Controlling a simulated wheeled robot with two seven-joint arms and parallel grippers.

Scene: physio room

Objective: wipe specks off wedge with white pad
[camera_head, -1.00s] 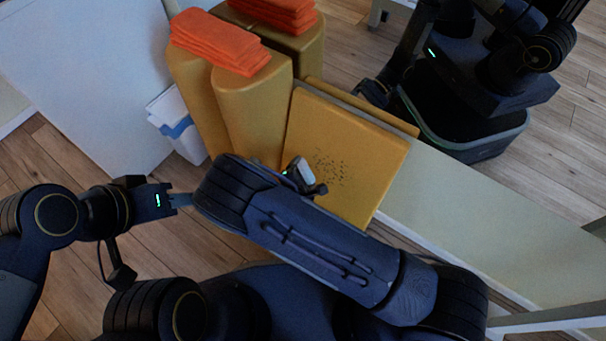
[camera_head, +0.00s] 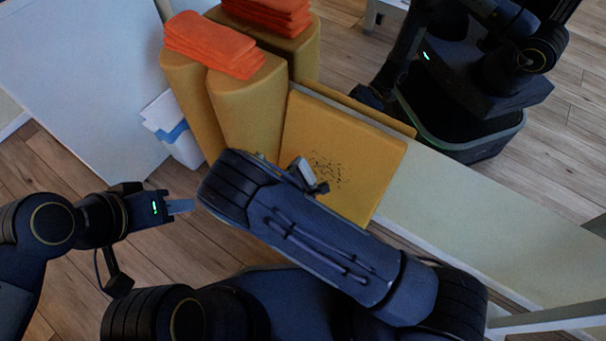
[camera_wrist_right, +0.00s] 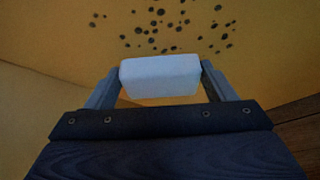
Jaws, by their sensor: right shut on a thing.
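The yellow wedge (camera_head: 365,160) leans against the low pale wall in the head view, its broad face toward me. A cluster of dark specks (camera_head: 326,172) marks its middle; specks (camera_wrist_right: 170,25) also show in the right wrist view, beyond the pad. The white pad (camera_wrist_right: 160,76) is held crosswise between the fingers of my right gripper (camera_wrist_right: 160,80), close to the wedge face; I cannot tell whether it touches. In the head view my right forearm hides most of that gripper. My left gripper (camera_head: 181,206) is at the left, away from the wedge, its jaw opening unclear.
Yellow bolsters (camera_head: 245,110) carry folded orange towels (camera_head: 212,44) left of the wedge. A white container with a blue band (camera_head: 175,130) stands beside them. Wooden floor is free at the left.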

